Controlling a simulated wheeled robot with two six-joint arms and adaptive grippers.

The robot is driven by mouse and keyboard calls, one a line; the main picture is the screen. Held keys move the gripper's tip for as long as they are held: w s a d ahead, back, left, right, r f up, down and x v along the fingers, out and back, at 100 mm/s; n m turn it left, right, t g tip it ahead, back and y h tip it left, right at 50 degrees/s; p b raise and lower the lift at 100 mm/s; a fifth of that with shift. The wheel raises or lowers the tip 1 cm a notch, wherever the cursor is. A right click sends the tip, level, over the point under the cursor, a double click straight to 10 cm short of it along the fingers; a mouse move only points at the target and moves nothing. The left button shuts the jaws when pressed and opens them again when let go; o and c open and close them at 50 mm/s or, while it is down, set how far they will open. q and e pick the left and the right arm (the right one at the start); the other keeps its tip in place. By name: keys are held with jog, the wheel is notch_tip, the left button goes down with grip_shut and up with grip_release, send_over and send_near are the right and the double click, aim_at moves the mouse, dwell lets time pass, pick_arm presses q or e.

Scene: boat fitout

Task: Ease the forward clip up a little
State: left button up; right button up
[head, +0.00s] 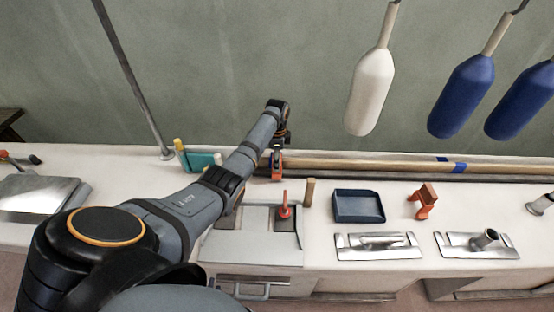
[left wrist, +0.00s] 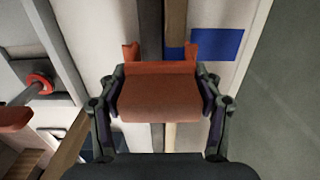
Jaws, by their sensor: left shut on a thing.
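An orange clip (head: 277,172) sits at the left part of a long wooden pole (head: 360,166) along the back of the bench. My left gripper (head: 278,150) reaches down onto this clip from above. In the left wrist view the clip (left wrist: 160,95) fills the space between my two fingers, which are shut on its sides. The pole (left wrist: 176,30) and a dark strip run beyond and under the clip. Whether the clip touches the pole is hidden. A second orange clip (head: 424,200) stands apart on the bench at the right. My right gripper is not in view.
A red-handled switch (head: 285,208), a navy tray (head: 358,205) and metal plates (head: 375,246) lie in front. A teal box (head: 198,160) stands left of the arm. White (head: 371,92) and blue (head: 462,95) fenders hang above the right side.

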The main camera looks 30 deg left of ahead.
pick_arm(q)
jog(key=c, duration=0.4)
jog(key=shift+c, duration=0.2)
jog(key=shift+w+a+r+p, duration=0.1)
jog(key=shift+w+r+p, duration=0.05)
jog(key=shift+r+p, duration=0.35)
jog(key=shift+r+p, duration=0.3)
jog(key=o, duration=1.2)
jog(key=shift+c, duration=0.2)
jog(key=o, duration=0.4)
jog(key=shift+f, duration=0.15)
jog(key=shift+o, duration=0.2)
notch_tip(320, 180, up, 12)
